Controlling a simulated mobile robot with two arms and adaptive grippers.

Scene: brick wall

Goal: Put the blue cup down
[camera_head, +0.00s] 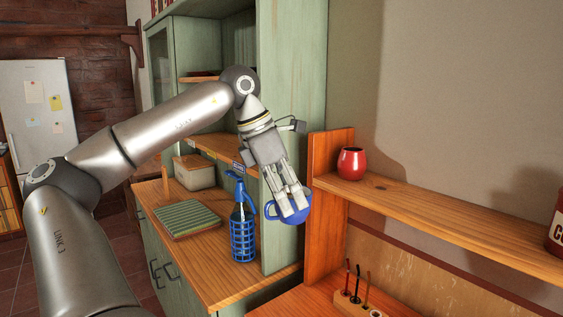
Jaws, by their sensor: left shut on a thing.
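My left gripper (290,201) is shut on the blue cup (292,216). The cup is in the middle of the head view, partly hidden by the fingers, with its handle showing at its left. It appears held in front of the green cabinet's side panel and beside the orange wooden shelf unit's upright. I cannot tell whether it touches either. My right gripper is not in view.
A blue caged bottle (243,236) stands on the wooden counter (215,278), left of the cup. A striped green board (187,219) and a beige box (194,172) lie farther back. A red cup (351,163) stands on the right shelf (450,222), which has free room.

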